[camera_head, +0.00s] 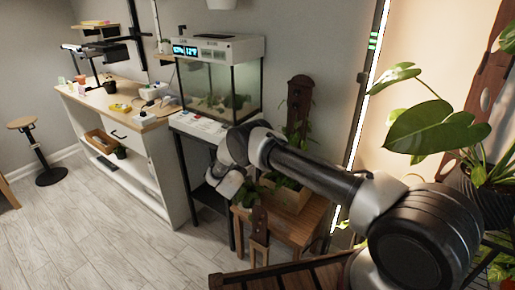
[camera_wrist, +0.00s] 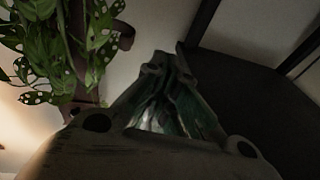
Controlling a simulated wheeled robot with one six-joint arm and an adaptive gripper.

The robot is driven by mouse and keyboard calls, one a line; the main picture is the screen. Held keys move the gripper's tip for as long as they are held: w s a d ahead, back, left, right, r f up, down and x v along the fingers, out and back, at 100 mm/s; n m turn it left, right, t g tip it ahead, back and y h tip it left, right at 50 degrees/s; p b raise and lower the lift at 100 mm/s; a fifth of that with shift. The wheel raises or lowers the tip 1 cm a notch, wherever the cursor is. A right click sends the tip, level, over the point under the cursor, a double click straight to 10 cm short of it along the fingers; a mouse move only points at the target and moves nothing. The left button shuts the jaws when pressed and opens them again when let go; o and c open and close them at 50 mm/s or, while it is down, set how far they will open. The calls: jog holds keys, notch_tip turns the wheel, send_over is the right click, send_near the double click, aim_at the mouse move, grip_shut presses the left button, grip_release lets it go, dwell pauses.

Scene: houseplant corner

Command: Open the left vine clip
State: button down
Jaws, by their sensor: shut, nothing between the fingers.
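My gripper (camera_wrist: 168,62) is in the wrist view, its dark fingers drawn together and empty. Left of it in that view, a brown post (camera_wrist: 78,50) stands among leaves with many holes (camera_wrist: 40,55). A brown curved piece (camera_wrist: 125,36) juts from the post toward my fingers, apart from them in the picture; I cannot tell whether it is a vine clip. In the head view, my arm reaches toward a dark wooden post (camera_head: 300,95) rising behind a wooden planter (camera_head: 292,197). My fingers cannot be made out there, and no left vine clip is clearly visible.
The planter stands on a small wooden table (camera_head: 300,232). A glass tank (camera_head: 218,85) on a dark stand is to its left, beside a white workbench (camera_head: 150,160). A large-leaved plant (camera_head: 435,130) is at the right. The floor at left is mostly clear around a stool (camera_head: 22,124).

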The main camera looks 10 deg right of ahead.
jog(key=s+a+f, duration=0.1)
jog(key=s+a, duration=0.3)
jog(key=a, duration=0.1)
jog(key=d+r+n+y, duration=0.2)
jog(key=d+r, duration=0.3)
jog(key=r, duration=0.5)
jog(key=s+d+f+n+g+y, duration=0.1)
jog(key=s+d+f+y, duration=0.15)
jog(key=s, duration=0.25)
jog(key=s+d+f+n+y, duration=0.1)
jog(key=s+y, duration=0.2)
jog(key=s, duration=0.1)
jog(key=x, duration=1.3)
jog(key=shift+d+f, duration=0.15)
jog(key=shift+d, duration=0.05)
jog(key=shift+w, duration=0.15)
